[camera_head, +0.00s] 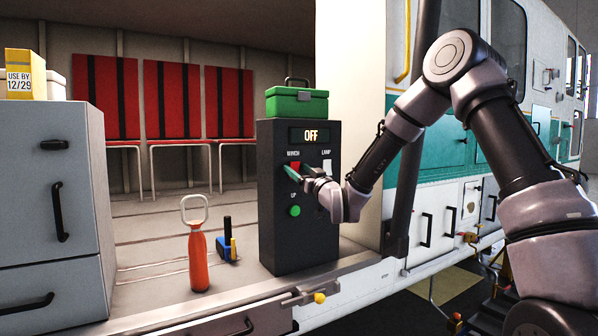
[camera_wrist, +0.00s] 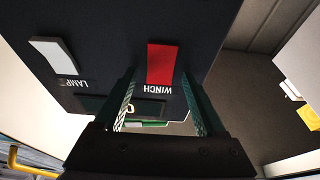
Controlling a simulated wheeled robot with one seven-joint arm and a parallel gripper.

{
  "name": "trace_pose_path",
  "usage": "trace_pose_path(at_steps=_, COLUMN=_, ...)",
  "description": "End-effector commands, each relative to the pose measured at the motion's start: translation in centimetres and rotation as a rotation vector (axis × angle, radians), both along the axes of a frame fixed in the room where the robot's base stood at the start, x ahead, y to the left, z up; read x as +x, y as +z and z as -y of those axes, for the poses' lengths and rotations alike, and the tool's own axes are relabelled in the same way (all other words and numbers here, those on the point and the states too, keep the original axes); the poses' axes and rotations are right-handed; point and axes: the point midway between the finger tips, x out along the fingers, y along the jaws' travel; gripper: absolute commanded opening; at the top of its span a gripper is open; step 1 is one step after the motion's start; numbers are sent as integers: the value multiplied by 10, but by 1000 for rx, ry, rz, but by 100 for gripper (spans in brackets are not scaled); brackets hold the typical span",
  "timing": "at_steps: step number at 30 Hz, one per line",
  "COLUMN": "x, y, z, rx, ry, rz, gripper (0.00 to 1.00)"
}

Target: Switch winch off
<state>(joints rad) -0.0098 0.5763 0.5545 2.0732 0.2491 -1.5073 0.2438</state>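The switch shows between the fingertips in the wrist view, and nothing is held. I cannot tell whether a finger touches the panel.
The white lamp switch (camera_wrist: 54,55) is beside the winch switch. A green UP button (camera_head: 295,211) sits below. A green case (camera_head: 297,104) rests on the box. Grey drawers (camera_head: 45,200) stand far left.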

Motion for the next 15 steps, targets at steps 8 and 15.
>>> trace_pose_path(at_steps=8, x=-3, y=-1, z=2, rx=-1, ry=0, rz=-1, gripper=72)
trace_pose_path(at_steps=15, x=-33, y=-13, z=24, rx=-2, ry=-1, rz=-2, gripper=72)
